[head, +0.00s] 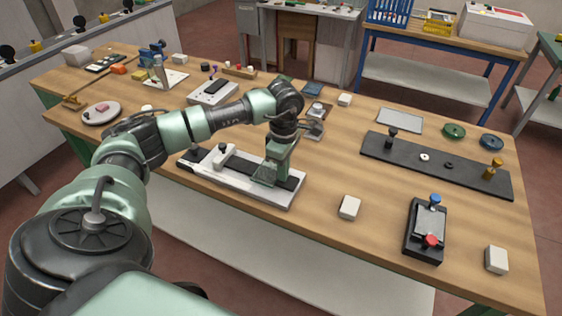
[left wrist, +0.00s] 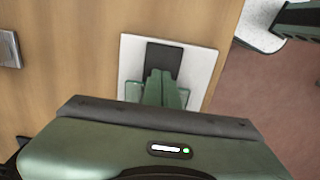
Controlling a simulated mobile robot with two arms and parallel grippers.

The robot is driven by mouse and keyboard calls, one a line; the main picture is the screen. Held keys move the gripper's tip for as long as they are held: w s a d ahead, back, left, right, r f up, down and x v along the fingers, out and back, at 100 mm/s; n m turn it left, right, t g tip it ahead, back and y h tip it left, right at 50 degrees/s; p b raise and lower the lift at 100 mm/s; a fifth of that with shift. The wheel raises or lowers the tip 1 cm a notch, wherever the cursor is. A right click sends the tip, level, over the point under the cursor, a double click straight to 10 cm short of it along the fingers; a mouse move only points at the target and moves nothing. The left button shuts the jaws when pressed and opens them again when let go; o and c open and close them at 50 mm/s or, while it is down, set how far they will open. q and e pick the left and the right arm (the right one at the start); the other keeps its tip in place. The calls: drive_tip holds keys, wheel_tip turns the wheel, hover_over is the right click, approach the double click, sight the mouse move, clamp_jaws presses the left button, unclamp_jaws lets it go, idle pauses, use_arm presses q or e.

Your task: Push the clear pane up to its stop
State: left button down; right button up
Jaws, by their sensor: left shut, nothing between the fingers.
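A long white base with a black strip along its top (head: 228,179) lies on the wooden table; I take it for the edger. A white block with a dark knob (head: 223,157) stands on its left part. My left gripper (head: 268,181) is shut and empty, pointing down at the right part of the strip. In the left wrist view its closed fingers (left wrist: 165,92) are over the black strip (left wrist: 163,58) on the white base (left wrist: 206,62). I cannot tell whether the fingertips touch it. I cannot make out the clear pane on the strip. My right gripper is not in view.
A black rail with posts (head: 435,163) and a grey sheet (head: 400,120) lie to the right. A dark fixture with blue and red knobs (head: 426,245) and small white blocks (head: 349,207) are near the front edge. Bare wood lies just right of the base.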

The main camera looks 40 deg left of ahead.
sight(266, 171)
use_arm(q)
drive_tip(key=shift+s+a+b, duration=0.2)
drive_tip(key=shift+a, duration=0.6)
drive_tip(key=shift+s+a+b, duration=0.2)
drive_tip(key=shift+a, duration=0.65)
drive_tip(key=shift+s+a+b, duration=0.2)
drive_tip(key=shift+a, duration=0.6)
drive_tip(key=shift+s+a, duration=0.1)
drive_tip(key=shift+a, duration=0.15)
drive_tip(key=shift+s+a+b, duration=0.25)
drive_tip(key=shift+a+b, duration=0.05)
drive_tip(key=shift+a, duration=0.8)
drive_tip(key=shift+s+a+b, duration=0.25)
drive_tip(key=shift+a+b, duration=0.05)
drive_tip(key=shift+a, duration=0.8)
drive_tip(key=shift+r, duration=0.15)
drive_tip(key=shift+w+d+r+p, duration=0.1)
drive_tip(key=shift+d+r+p, duration=0.05)
drive_tip(key=shift+r+p, duration=0.55)
drive_tip(key=shift+d+r+p, duration=0.2)
drive_tip(key=shift+r+p, duration=0.35)
drive_tip(key=shift+r, duration=0.35)
drive_tip(key=shift+w+d+r+p, duration=0.1)
drive_tip(key=shift+d+r+p, duration=0.05)
drive_tip(key=shift+r+p, duration=0.55)
drive_tip(key=shift+s, duration=0.1)
